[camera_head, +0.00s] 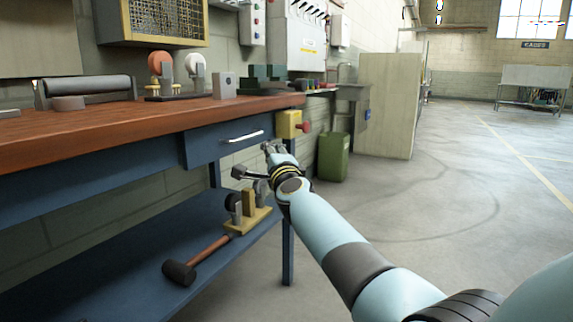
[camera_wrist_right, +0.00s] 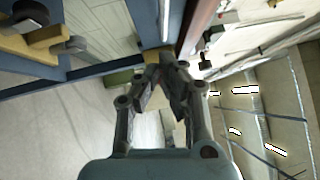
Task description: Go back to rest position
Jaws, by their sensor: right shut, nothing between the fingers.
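My right gripper (camera_head: 270,148) is at the end of my light-blue right arm, in front of the blue bench near its right end. It is just right of the drawer handle (camera_head: 242,137) in the head view, with a gap in the picture between them. In the right wrist view its fingers (camera_wrist_right: 166,66) come together at the tips with nothing between them. My left gripper is not in view.
The workbench (camera_head: 90,133) has a tape dispenser and blocks on top. A yellow box with a red button (camera_head: 290,125) is at its right end. A mallet (camera_head: 195,260) lies on the lower shelf. A green bin (camera_head: 333,157) stands behind. The floor at right is clear.

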